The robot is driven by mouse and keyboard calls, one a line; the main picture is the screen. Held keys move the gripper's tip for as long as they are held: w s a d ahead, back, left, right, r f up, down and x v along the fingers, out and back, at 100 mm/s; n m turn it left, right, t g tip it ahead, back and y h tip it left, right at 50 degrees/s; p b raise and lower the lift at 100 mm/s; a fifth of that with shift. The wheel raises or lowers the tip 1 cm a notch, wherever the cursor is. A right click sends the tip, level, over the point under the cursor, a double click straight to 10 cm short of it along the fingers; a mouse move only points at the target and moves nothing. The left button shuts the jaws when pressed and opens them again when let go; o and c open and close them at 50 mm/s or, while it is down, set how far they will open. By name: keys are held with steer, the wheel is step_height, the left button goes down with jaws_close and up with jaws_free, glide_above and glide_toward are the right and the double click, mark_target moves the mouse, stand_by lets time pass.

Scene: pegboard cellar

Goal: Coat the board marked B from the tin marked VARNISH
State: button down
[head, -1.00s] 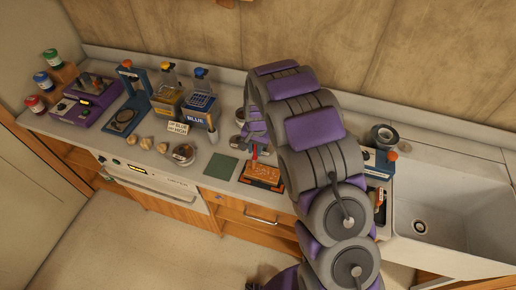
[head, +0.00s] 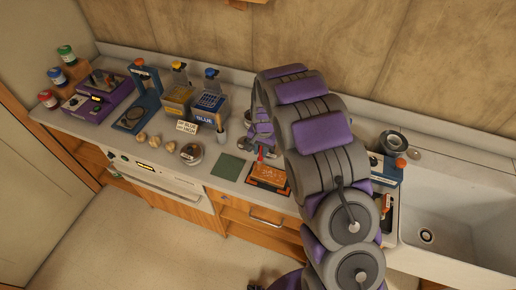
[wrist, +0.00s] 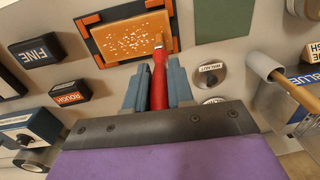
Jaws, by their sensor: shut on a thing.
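The board lies in a black holder with orange corners (wrist: 88,20). No letter B is readable. A small labelled tin (wrist: 209,74) is right of the gripper; its label is too small to read.
Blocks marked FINE (wrist: 38,50) and ROUGH (wrist: 70,93) lie left of the holder. A grey cup with a wooden stick (wrist: 262,65) stands at right. A green mat (head: 228,167) lies beside the holder. The sink (head: 455,220) is at far right.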

steer(key=s+d, duration=0.3)
steer(key=d, duration=0.8)
steer(key=shift+s+f+b, duration=0.2)
steer(key=shift+s+b, duration=0.2)
stand_by(1.4)
steer(key=shift+r, duration=0.4)
step_height(320, 180, up, 7)
steer(key=p, duration=0.1)
steer(key=shift+d+p, duration=0.2)
steer(key=shift+p, duration=0.2)
stand_by(0.4)
steer(key=shift+s+f, duration=0.1)
